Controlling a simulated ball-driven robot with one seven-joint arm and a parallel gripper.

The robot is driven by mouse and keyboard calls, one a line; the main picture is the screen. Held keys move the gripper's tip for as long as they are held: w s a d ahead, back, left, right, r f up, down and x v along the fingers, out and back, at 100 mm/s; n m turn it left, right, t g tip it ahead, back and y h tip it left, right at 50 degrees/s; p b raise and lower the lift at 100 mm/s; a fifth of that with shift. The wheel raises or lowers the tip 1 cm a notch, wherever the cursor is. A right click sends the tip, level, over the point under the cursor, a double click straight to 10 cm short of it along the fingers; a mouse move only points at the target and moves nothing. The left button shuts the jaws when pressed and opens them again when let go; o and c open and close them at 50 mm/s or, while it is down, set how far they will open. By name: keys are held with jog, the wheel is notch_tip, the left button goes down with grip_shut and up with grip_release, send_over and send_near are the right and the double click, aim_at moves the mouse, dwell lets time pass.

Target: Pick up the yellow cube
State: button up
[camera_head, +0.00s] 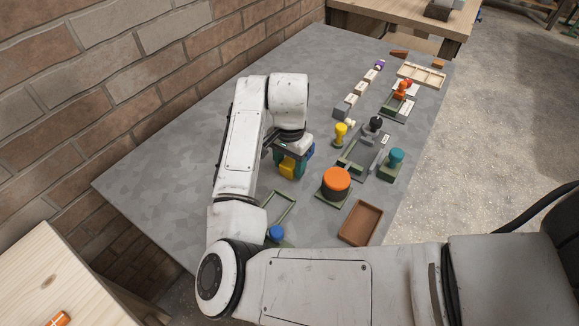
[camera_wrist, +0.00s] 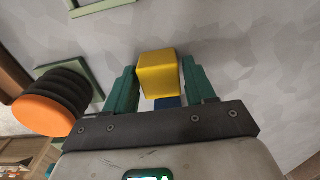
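The yellow cube (camera_wrist: 158,76) sits between the two green fingers of my gripper (camera_wrist: 160,85) in the wrist view. The fingers flank it closely on both sides, and I cannot tell whether they press on it. A small blue part (camera_wrist: 168,102) shows between the cube and the gripper body. In the head view the yellow cube (camera_head: 287,167) is under my gripper (camera_head: 294,163), low over the grey table (camera_head: 150,180). Whether it touches the table is unclear.
A large orange button (camera_head: 336,180) stands right of my gripper, with a brown tray (camera_head: 361,223) nearer. A green frame (camera_head: 281,209) and a blue knob (camera_head: 277,232) lie in front. Several stamp-like pieces stand farther right. A brick wall (camera_head: 100,75) borders the left; the table's left part is clear.

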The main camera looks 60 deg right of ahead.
jog(key=c, duration=0.7)
jog(key=shift+o, duration=0.2)
jog(key=shift+r, duration=0.1)
